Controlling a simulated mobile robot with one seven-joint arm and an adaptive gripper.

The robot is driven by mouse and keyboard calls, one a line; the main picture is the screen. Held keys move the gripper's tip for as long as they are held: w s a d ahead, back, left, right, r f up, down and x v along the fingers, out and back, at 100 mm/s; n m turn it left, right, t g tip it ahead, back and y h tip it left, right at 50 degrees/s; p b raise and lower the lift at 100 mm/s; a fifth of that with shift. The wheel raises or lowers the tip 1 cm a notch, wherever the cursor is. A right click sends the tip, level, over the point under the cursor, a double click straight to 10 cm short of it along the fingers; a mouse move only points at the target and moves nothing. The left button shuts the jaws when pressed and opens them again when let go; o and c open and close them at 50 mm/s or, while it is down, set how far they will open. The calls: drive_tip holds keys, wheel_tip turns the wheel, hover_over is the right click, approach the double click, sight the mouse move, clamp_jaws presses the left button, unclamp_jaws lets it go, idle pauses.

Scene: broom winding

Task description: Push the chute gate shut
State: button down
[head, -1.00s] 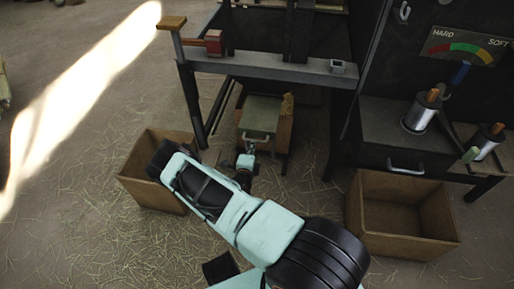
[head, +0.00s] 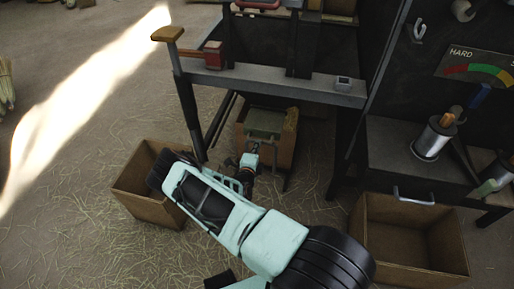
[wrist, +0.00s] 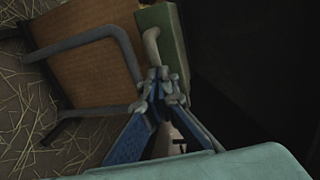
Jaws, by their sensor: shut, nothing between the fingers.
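The chute gate is a green panel (head: 264,121) with a pale handle on its near edge, set in a brown wooden chute box (head: 284,149) under the bench. My gripper (head: 254,150) is at the front of the gate, fingers shut and empty. In the wrist view the green gate (wrist: 158,33) is just beyond the fingertips (wrist: 164,76), and its bent grey handle (wrist: 150,45) runs down to them. The fingertips look to be at or against the handle; exact contact is hidden.
A grey bench beam (head: 275,82) with a wooden-topped lever (head: 168,34) passes above the gate. Open wooden boxes stand at left (head: 133,190) and right (head: 381,238). A grey frame bar (wrist: 85,38) crosses close by in the wrist view. Straw covers the floor.

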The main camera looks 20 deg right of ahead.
sight(261, 134)
drive_tip(key=shift+r+b+x, duration=0.15)
drive_tip(key=shift+x, duration=0.55)
drive_tip(key=shift+r+b+x, duration=0.15)
drive_tip(key=shift+x, duration=0.55)
drive_tip(key=shift+w+d, duration=0.2)
drive_tip(key=shift+w, duration=0.1)
drive_tip(key=shift+r, duration=0.15)
